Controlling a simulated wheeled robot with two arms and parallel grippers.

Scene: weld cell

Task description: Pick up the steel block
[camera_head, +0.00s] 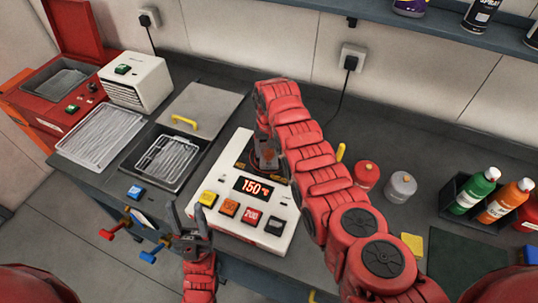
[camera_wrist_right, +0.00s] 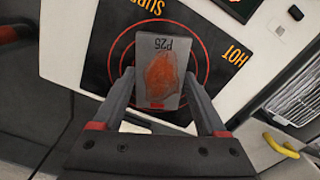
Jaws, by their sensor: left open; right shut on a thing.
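The steel block (camera_wrist_right: 151,60) is a grey slab marked "P25" with a rusty orange patch on its face. In the right wrist view it sits between the two fingers of my right gripper (camera_wrist_right: 158,90), which is shut on it. Behind it is the black plate (camera_wrist_right: 105,28) with red rings and "HOT SURFACE" lettering; I cannot tell whether the block touches it. In the head view my right arm partly hides the plate and the block. My left gripper (camera_head: 187,213) is open and empty, at the front left of the white heater (camera_head: 226,228).
The heater's display (camera_head: 253,187) reads 150, above several coloured buttons. Left are a wire-mesh tray (camera_head: 100,137), a basin (camera_head: 167,160) and a lid with a yellow handle (camera_head: 184,120). Red (camera_head: 366,175) and grey (camera_head: 401,186) canisters and a bottle caddy (camera_head: 455,188) stand right.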

